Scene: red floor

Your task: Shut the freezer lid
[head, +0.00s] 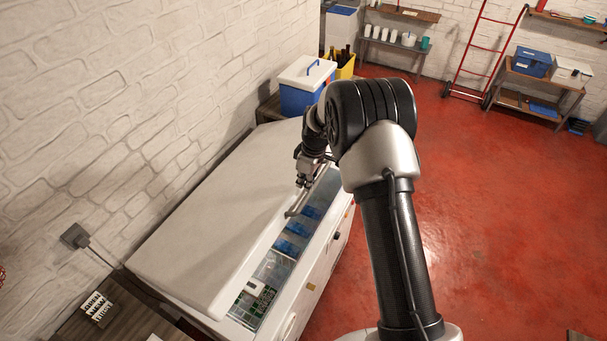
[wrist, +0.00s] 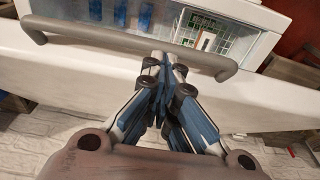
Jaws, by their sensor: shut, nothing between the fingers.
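The white freezer lid (head: 215,205) is partly open, and a strip of the freezer's inside shows along its front edge. The freezer body (head: 318,268) stands against the brick wall. A grey bar handle (head: 297,206) sits on the lid's front edge; it also crosses the wrist view (wrist: 100,45). My gripper (head: 304,184) is shut and empty at the handle. In the wrist view its fingertips (wrist: 165,62) overlap the bar's middle; I cannot tell whether they touch it.
Red floor (head: 480,220) is clear to the right.

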